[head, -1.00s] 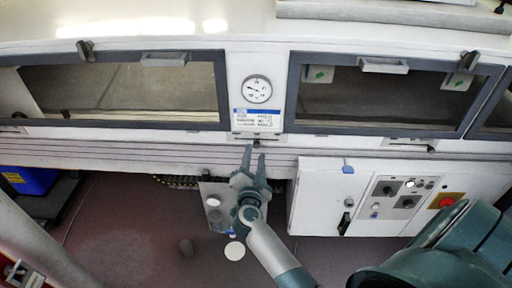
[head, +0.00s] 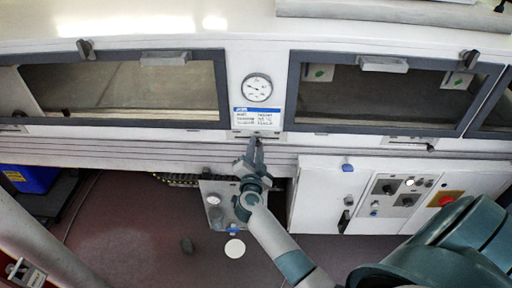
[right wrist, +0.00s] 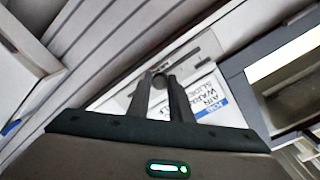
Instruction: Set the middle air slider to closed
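The middle air slider (head: 270,134) is a narrow pale plate below the blue-and-white label and gauge, between the two windows. Its small dark knob (right wrist: 158,79) shows in the right wrist view between my fingertips. My right gripper (head: 254,146) reaches up to this slider from below. Its two fingers are drawn close together, one on each side of the knob, and look shut on it; the fingers partly hide the slider in the head view. The right gripper (right wrist: 159,82) also shows in the right wrist view. My left gripper is not in view.
The right slider (head: 410,142) is below the right window. The left slider (head: 14,128) is at the far left. A control box (head: 318,195) with switches and a red button (head: 447,201) stands lower right. A blue bin (head: 35,179) is at left.

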